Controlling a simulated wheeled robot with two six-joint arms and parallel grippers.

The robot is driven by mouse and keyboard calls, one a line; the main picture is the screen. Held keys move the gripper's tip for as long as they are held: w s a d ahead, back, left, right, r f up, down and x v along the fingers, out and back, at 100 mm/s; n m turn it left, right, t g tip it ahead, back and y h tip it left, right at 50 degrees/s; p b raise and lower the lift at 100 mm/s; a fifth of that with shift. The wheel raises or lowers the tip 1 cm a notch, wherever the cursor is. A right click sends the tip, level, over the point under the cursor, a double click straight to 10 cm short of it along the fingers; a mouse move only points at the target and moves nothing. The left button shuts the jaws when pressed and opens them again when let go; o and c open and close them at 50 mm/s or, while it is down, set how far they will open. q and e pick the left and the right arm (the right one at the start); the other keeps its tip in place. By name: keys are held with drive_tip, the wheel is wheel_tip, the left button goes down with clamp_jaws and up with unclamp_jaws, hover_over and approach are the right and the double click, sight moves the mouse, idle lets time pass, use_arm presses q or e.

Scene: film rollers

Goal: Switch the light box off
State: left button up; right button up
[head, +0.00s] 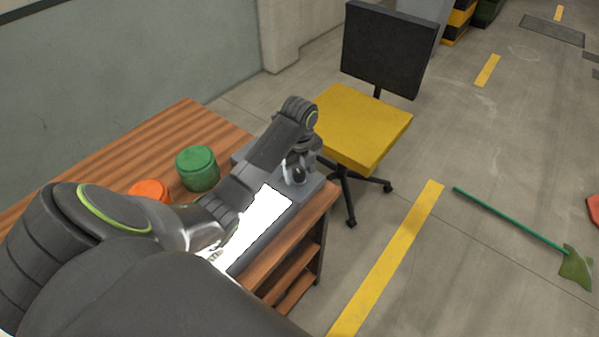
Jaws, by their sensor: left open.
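The light box (262,222) lies on the wooden desk, and its top panel glows bright white. Its grey end shows at the far right of the panel. My left gripper (297,176) is over that grey end, pointing down close to its surface. A dark round part shows at the fingertips; I cannot tell whether it is a knob on the box or part of the gripper, nor whether they touch. The gripper is open. My left arm covers part of the panel and the desk. My right gripper is not in view.
A green container (197,168) and an orange container (150,190) stand on the wooden desk (150,140), left of my arm. A yellow-seated chair (362,128) stands close behind the desk's right end. A green broom (510,220) lies on the floor at the right.

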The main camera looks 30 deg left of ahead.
use_arm(q)
drive_tip(key=shift+c, duration=0.3)
drive_tip(key=c, duration=0.9)
drive_tip(key=shift+r+n+p, duration=0.15)
drive_tip(key=shift+n+p, duration=0.15)
drive_tip(key=shift+p, duration=0.35)
drive_tip(key=n+p, duration=0.8)
drive_tip(key=p, duration=0.2)
drive_tip(key=shift+r+p, duration=0.1)
drive_tip(key=shift+p, duration=0.2)
drive_tip(key=shift+w+f+n+p, duration=0.1)
drive_tip(key=shift+f+n+p, duration=0.1)
drive_tip(key=shift+n+p, duration=1.3)
drive_tip(key=shift+n, duration=0.3)
drive_tip(key=o, duration=1)
drive_tip(key=shift+c, duration=0.2)
